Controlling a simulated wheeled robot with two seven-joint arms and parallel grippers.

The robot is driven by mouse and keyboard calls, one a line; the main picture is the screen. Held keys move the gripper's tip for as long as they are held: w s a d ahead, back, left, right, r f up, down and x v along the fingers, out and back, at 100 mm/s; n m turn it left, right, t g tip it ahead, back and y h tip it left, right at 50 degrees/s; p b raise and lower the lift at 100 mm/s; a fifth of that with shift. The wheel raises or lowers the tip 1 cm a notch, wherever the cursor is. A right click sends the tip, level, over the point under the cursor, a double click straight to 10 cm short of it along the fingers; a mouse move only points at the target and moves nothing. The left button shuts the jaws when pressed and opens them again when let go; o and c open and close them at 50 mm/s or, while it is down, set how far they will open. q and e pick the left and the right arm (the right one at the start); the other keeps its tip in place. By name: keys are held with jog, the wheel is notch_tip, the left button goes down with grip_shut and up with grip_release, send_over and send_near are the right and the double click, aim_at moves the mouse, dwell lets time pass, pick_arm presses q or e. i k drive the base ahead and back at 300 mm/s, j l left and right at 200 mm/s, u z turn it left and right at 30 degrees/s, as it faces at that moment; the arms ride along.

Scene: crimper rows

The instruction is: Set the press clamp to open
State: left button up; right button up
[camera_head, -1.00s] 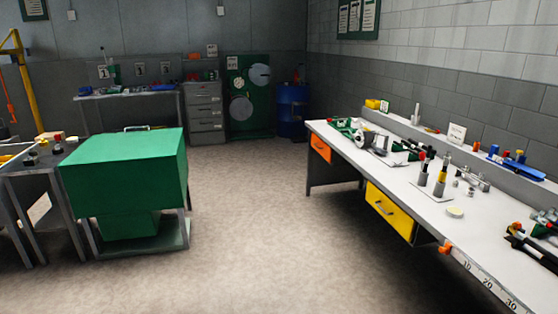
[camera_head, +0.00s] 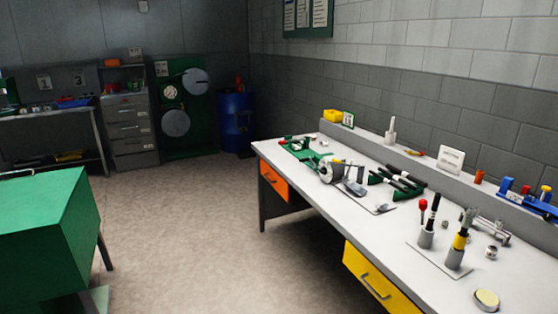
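None of the things in view can be told for sure as the press clamp. A green tool with a round metal part (camera_head: 326,172) lies on the white workbench (camera_head: 300,153) towards its far end. Green-and-black hand tools (camera_head: 396,183) lie beside it. A blue device with a yellow knob (camera_head: 530,197) sits on the raised back ledge at the right edge. These are too small to tell open from shut. Neither of my grippers shows in this view.
Two upright tools, one with a yellow band (camera_head: 460,243), stand on a plate on the bench. A yellow drawer (camera_head: 377,284) and orange drawer (camera_head: 277,185) are under it. A green box (camera_head: 45,230) stands at left. Floor between is clear.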

aim_at(281, 142)
jog(key=i, duration=0.6)
jog(key=i+j+z, duration=0.15)
jog(key=i, duration=1.1)
